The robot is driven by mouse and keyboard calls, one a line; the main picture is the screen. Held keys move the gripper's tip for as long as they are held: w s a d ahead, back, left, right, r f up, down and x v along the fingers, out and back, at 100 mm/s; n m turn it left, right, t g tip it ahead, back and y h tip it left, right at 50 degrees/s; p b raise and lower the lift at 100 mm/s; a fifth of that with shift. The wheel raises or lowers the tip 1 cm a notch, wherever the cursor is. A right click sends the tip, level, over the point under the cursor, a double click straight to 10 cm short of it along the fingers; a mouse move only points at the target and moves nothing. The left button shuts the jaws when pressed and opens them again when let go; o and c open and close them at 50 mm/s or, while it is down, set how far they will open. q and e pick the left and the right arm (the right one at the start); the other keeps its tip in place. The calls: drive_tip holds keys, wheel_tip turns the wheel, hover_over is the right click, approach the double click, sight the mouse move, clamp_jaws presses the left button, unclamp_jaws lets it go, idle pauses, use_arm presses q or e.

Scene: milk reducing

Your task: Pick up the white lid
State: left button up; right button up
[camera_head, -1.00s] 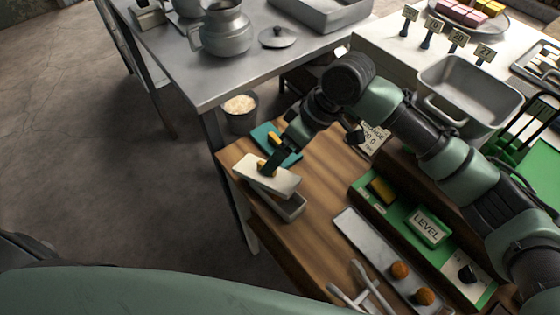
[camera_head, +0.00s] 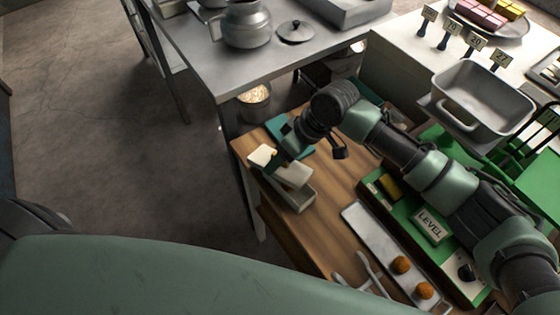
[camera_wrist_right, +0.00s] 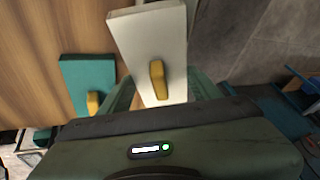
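The white lid (camera_head: 292,174) is a flat pale plate with a yellow knob. It appears above and offset from a pale open box (camera_head: 297,196) on the wooden table, whose dark inside partly shows. My right gripper (camera_head: 277,161) is at the lid, one dark finger crossing it in the head view. In the right wrist view the lid (camera_wrist_right: 150,40) sits between the fingers of my right gripper (camera_wrist_right: 160,88), which look closed against its two long edges. The lid looks tilted there. My left gripper is not in view.
A teal lid (camera_wrist_right: 88,78) with a yellow knob lies on the wooden table (camera_head: 330,195). A green board (camera_head: 432,226) and a grey tray (camera_head: 375,245) with brown balls are to the right. A metal table (camera_head: 215,70) with a pot stands behind.

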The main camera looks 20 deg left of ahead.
drive_tip(key=shift+c, duration=1)
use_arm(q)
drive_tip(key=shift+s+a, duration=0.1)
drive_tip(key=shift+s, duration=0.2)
use_arm(e)
drive_tip(key=shift+r, duration=0.15)
